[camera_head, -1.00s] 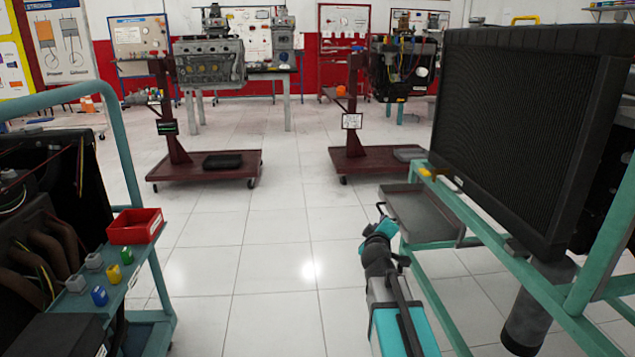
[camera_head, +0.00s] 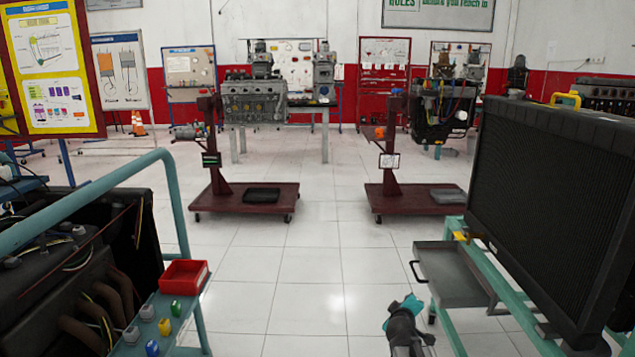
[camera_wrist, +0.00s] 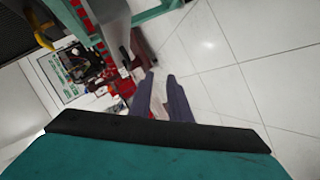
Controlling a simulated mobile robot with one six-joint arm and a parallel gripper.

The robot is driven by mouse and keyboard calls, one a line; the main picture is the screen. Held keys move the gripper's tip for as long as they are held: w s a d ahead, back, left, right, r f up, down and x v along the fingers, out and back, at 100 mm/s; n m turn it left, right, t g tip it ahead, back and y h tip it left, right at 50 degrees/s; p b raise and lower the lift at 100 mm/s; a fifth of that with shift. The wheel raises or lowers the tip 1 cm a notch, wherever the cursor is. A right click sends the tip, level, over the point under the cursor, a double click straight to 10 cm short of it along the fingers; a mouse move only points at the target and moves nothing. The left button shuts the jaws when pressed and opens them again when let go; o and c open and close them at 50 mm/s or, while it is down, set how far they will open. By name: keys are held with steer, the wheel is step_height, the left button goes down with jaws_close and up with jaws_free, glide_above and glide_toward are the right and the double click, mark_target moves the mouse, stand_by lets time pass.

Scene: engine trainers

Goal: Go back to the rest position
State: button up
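My gripper (camera_wrist: 160,80) shows in the wrist view with its two grey-purple fingers apart. Only pale background shows between them, and nothing is held. In the head view my arm (camera_head: 405,325) reaches up from the bottom edge, right of centre, with a teal part near its top. The fingers cannot be made out there. The arm is over the white floor, just left of the green frame that bears the large black radiator (camera_head: 545,200).
A grey tray (camera_head: 455,275) juts from the green frame close to my arm. At the left stands a teal trolley with a red bin (camera_head: 184,279) and small coloured parts. Two dark red stands (camera_head: 245,205) are farther back. The tiled floor (camera_head: 300,270) between is clear.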

steer(key=s+a+f+m+g+p, duration=0.1)
steer(key=s+f+g+p, duration=0.25)
steer(key=s+p, duration=0.35)
steer(key=s+a+f+m+g+y+p, duration=0.1)
steer(key=s+f+g+p, duration=0.1)
steer(key=s+f+p, duration=0.5)
steer(key=s+a+f+m+g+p, duration=0.1)
steer(key=s+f+g+p, duration=0.2)
steer(key=s, duration=0.7)
steer(key=s+a+m+g+y+p, duration=0.1)
steer(key=s+a+m+g+p, duration=0.1)
steer(key=s, duration=1.2)
steer(key=s+a+m+g+y+p, duration=0.2)
steer(key=s+a+g+p, duration=0.2)
steer(key=s, duration=1)
steer(key=a+g, duration=0.2)
steer(key=g, duration=0.1)
steer(key=shift+r+m+p, duration=0.3)
steer(key=shift+m+p, duration=0.05)
steer(key=shift+m, duration=0.05)
